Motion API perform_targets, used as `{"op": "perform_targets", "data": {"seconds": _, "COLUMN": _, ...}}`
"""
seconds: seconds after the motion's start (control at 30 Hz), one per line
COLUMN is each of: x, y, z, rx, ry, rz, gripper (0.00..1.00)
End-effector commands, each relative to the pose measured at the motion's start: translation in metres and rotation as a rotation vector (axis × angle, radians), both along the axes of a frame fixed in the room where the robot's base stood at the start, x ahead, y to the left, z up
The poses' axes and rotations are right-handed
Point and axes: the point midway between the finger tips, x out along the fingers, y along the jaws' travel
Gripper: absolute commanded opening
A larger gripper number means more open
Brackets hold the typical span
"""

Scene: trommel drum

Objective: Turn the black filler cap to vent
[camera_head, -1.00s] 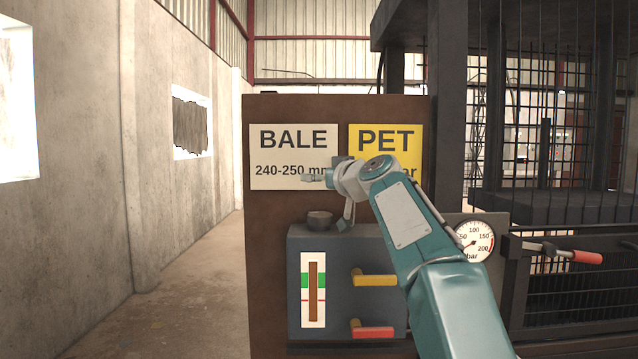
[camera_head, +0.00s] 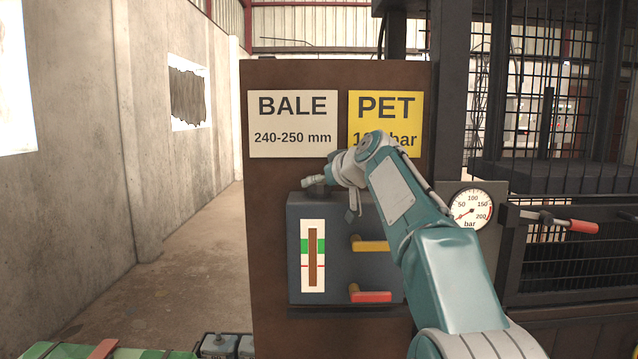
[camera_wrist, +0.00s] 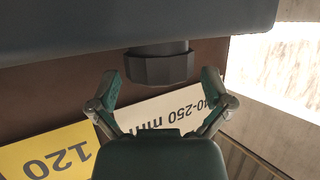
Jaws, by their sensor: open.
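The black filler cap (camera_wrist: 158,66) is a dark, ridged round cap on top of the blue-grey tank (camera_head: 345,215). In the head view the cap (camera_head: 318,192) is mostly covered by my gripper (camera_head: 314,181). The wrist view, which is upside down, shows my gripper (camera_wrist: 160,82) open and empty. Its two fingertips stand apart, left and right of the cap's near end, with a visible gap on each side. I see no contact with the cap. I cannot tell whether the tips overlap the cap in depth.
A brown panel (camera_head: 268,230) with a BALE sign (camera_head: 292,124) and a yellow PET sign (camera_head: 385,122) rises behind. Below the cap are a level gauge (camera_head: 313,256), a yellow-handled lever (camera_head: 370,245) and a red-handled lever (camera_head: 370,296). A pressure gauge (camera_head: 471,210) is at right.

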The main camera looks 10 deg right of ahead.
Motion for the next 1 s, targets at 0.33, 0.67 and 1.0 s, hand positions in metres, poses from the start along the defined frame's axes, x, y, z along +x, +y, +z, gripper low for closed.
{"op": "perform_targets", "data": {"seconds": 0.33, "x": 0.0098, "y": 0.0038, "z": -0.0038, "rx": 0.0, "ry": -0.001, "rz": -0.001, "gripper": 1.0}}
{"op": "perform_targets", "data": {"seconds": 0.67, "x": 0.01, "y": 0.0039, "z": -0.0044, "rx": 0.0, "ry": -0.001, "rz": -0.001, "gripper": 0.29}}
{"op": "perform_targets", "data": {"seconds": 1.0, "x": 0.0123, "y": 0.0021, "z": -0.0068, "rx": 0.002, "ry": 0.004, "rz": 0.124, "gripper": 0.29}}
